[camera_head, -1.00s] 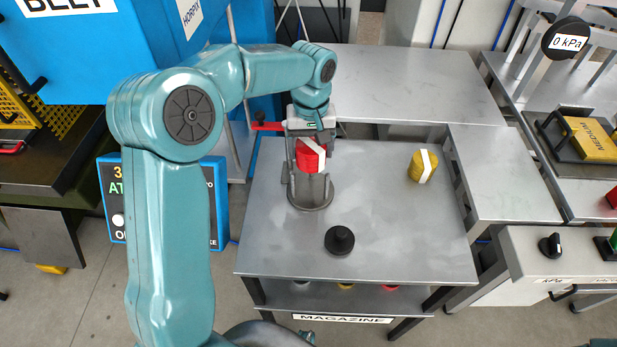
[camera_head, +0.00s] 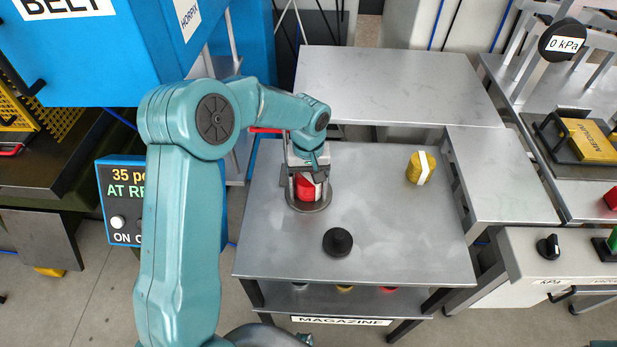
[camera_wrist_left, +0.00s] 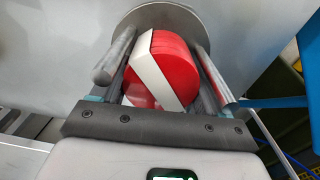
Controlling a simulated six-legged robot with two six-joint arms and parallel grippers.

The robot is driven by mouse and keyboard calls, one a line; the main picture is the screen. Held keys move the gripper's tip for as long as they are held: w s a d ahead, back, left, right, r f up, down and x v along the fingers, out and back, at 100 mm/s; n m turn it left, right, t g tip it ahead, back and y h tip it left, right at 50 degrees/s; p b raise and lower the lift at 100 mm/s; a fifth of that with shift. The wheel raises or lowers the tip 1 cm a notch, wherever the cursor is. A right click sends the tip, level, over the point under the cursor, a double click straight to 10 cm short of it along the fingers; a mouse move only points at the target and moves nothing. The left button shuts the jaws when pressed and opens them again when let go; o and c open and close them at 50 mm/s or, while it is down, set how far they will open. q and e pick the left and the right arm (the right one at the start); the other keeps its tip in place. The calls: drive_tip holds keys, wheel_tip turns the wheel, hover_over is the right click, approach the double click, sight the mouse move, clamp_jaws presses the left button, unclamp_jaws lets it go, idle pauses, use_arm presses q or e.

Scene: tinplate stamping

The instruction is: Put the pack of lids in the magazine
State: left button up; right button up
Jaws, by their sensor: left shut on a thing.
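The pack of lids (camera_head: 306,190) is a red round stack with a white band across it. My left gripper (camera_head: 305,178) points down and is shut on this pack. The magazine (camera_head: 322,205) is a grey round base with upright rods, at the back left of the metal table. The pack is low between the rods, near the base. In the left wrist view the red pack (camera_wrist_left: 172,68) lies between the magazine's rods (camera_wrist_left: 115,57), tilted in the picture. Whether it touches the base is hidden. My right gripper is not in view.
A black round weight with a knob (camera_head: 338,242) stands on the table (camera_head: 390,240) in front of the magazine. A yellow banded pack (camera_head: 420,168) stands at the back right. The table between them is clear. A blue display panel (camera_head: 120,200) is at the left.

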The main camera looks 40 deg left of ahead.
sight(309, 175)
use_arm(q)
drive_tip(key=o, duration=1.1)
drive_tip(key=shift+f, duration=0.1)
wheel_tip(309, 175, up, 12)
drive_tip(key=shift+r, duration=0.2)
